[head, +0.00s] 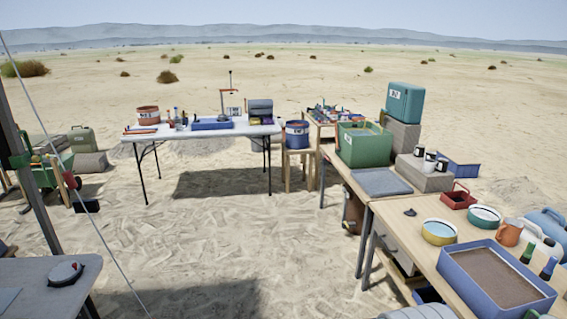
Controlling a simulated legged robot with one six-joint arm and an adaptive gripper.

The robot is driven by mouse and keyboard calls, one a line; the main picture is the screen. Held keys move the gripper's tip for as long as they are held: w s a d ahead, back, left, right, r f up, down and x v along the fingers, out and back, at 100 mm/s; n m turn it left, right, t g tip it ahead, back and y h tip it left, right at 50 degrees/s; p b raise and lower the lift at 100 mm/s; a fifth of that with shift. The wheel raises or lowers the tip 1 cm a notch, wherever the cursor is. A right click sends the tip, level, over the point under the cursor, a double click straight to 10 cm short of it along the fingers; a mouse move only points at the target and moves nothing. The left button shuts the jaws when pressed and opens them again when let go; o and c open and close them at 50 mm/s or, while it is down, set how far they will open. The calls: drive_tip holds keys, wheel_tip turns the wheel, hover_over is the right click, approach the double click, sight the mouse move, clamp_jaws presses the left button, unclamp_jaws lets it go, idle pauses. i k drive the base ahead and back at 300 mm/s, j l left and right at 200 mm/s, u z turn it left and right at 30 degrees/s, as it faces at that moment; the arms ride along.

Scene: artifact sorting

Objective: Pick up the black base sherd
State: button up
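A small dark piece (410,212) lies on the bare near-left part of the right wooden table (395,218). It looks black and irregular and may be the black base sherd, but it is too small to be sure. It lies left of the yellow-rimmed round bowl (439,232) and apart from it. My gripper is not in view.
A blue tray of brown soil (497,278), a green-rimmed bowl (484,217), a red box (458,199) and bottles crowd the right table. A green crate (363,144) stands farther back. A white table (200,133) stands behind open sand. A grey table (40,290) is near left.

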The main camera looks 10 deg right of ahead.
sight(411, 211)
drive_tip(key=i+j+z, duration=0.1)
drive_tip(key=i+z, duration=0.15)
drive_tip(key=i, duration=1.2)
drive_tip(key=i+z, duration=0.2)
drive_tip(key=i, duration=0.4)
drive_tip(key=i+j+z, duration=0.2)
drive_tip(key=i, duration=0.45)
drive_tip(key=i+l+z, duration=0.15)
drive_tip(key=i+z, duration=0.4)
drive_tip(key=z, duration=0.2)
drive_tip(key=i+z, duration=0.4)
drive_tip(key=k, duration=0.1)
